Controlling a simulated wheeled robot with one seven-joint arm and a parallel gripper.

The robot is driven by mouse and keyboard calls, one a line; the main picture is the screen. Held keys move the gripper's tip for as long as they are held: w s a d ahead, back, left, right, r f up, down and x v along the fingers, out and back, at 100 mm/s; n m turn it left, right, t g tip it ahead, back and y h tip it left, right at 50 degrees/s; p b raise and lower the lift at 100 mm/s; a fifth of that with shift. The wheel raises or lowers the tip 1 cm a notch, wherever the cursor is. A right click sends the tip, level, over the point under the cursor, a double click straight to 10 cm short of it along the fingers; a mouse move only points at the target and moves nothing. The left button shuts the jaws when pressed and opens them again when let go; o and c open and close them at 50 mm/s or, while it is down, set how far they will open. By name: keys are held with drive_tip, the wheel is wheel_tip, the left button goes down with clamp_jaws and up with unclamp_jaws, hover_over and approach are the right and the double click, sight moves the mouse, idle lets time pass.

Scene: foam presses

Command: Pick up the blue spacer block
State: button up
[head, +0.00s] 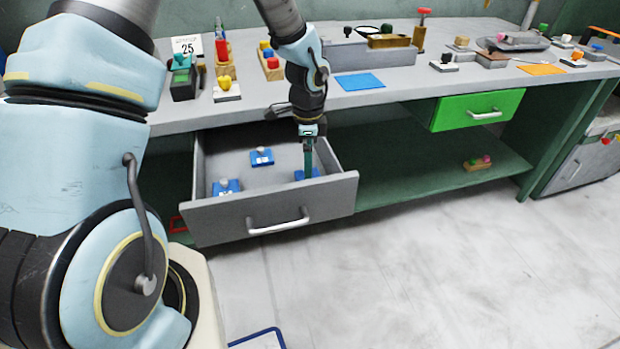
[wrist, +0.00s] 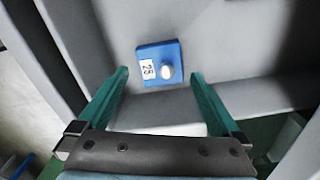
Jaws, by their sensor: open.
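Three blue blocks with pale knobs lie in the open grey drawer. One is at the back (head: 261,160), one at the left (head: 220,190), and one at the right (head: 299,175) is partly hidden behind my gripper (head: 308,172). In the wrist view, a blue block (wrist: 150,52) with a white knob and a label reading 25 lies on the drawer floor, just beyond the fingertips and between their lines. My gripper (wrist: 160,74) is open with nothing between its fingers, pointing down into the drawer. Whether the fingertips reach the block's height is unclear.
The grey drawer (head: 330,206) has a front wall with a handle, and side walls close around my gripper. The worktop (head: 400,92) above holds several knobbed blocks, a card reading 25 (head: 187,47) and a blue mat (head: 359,82).

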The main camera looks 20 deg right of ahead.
wheel_tip(320, 180, down, 4)
drive_tip(key=shift+a+f+p, duration=0.15)
drive_tip(key=shift+p, duration=0.2)
drive_tip(key=shift+w, duration=0.1)
